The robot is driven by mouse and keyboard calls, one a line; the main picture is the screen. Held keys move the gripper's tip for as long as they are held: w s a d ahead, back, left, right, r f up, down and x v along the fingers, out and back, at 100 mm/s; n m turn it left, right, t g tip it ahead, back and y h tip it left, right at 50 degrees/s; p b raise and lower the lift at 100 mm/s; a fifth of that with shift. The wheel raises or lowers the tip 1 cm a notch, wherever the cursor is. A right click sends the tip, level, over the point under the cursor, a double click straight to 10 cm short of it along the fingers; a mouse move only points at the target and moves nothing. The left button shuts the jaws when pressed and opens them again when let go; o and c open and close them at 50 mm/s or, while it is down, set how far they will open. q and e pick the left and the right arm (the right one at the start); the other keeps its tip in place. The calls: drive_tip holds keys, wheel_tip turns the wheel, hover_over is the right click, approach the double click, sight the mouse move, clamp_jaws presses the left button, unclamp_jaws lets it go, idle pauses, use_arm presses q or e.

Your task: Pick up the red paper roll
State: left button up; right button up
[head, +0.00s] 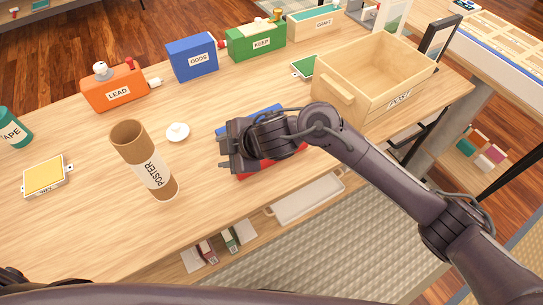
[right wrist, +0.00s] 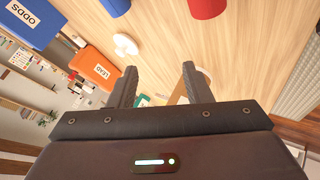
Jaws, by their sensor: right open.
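The red paper roll (head: 262,168) lies on the wooden desk and is partly hidden by my right gripper (head: 226,153) in the head view. One end of the red roll (right wrist: 207,8) shows at the top of the right wrist view, outside the jaws. My right gripper (right wrist: 159,82) is open with nothing held between its fingers. It is over or beside the roll; I cannot tell whether they touch. My left gripper is not in view.
A blue roll (head: 262,117) lies behind the right gripper. A wooden crate (head: 365,95) stands to the right. Orange (head: 100,100), blue (head: 183,64) and green (head: 245,50) boxes line the back.

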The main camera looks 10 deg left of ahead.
drive_tip(key=d+h, duration=0.1)
drive_tip(key=w+d+f+n, duration=0.1)
drive_tip(key=d, duration=0.1)
drive_tip(key=w+d+n+g+h, duration=0.1)
drive_tip(key=shift+w+d+f+h, duration=0.25)
drive_tip(key=shift+d+f+h, duration=0.05)
drive_tip(key=shift+d, duration=0.1)
drive_tip(key=w+d+r+g+h, duration=0.1)
drive_tip(key=w+d+h, duration=0.3)
drive_tip(key=d, duration=0.7)
drive_tip(key=shift+n, duration=0.3)
drive_tip(key=f, duration=0.2)
drive_tip(key=w+a+f, duration=0.1)
drive_tip(key=f, duration=0.1)
drive_tip(key=f+b, duration=0.1)
drive_tip(key=f, duration=0.2)
drive_tip(key=shift+w+a, duration=0.2)
drive_tip(key=shift+w, duration=0.15)
drive_tip(key=c, duration=0.7)
